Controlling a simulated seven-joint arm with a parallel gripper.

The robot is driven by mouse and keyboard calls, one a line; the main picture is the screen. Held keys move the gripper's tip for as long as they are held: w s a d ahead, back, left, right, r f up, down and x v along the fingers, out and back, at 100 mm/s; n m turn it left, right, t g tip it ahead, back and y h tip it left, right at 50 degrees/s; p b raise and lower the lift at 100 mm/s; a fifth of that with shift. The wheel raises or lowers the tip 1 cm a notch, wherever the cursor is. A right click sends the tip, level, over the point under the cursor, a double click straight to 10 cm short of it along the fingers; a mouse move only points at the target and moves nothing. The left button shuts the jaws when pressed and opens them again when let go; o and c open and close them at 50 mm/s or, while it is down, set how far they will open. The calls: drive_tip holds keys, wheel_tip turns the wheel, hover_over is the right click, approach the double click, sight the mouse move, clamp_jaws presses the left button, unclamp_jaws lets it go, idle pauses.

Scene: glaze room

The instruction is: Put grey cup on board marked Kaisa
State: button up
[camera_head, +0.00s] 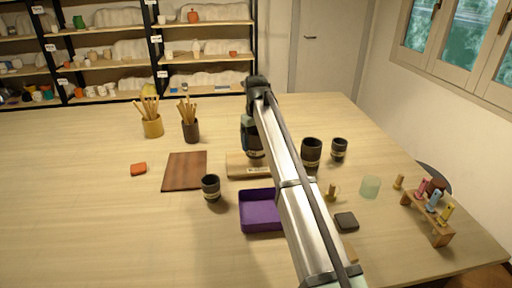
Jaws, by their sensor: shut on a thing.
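My gripper (250,124) points down near the middle of the table, partly hidden behind my own arm. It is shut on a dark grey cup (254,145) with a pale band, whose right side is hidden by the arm. The cup is at the back edge of a pale wooden board (238,166); I cannot tell whether it touches it. This board has a small label on its front, too small to read. A dark brown board (185,171) lies to the left.
Other dark banded cups stand at front left (210,189) and right of my arm (311,153), (339,150). A purple tray (258,196) lies in front of the pale board. Brush pots (153,127), (191,131) stand behind. The table's far left is clear.

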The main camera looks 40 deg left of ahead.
drive_tip(key=shift+f, duration=1.15)
drive_tip(key=shift+f, duration=0.15)
drive_tip(key=o, duration=1.1)
wheel_tip(320, 180, up, 12)
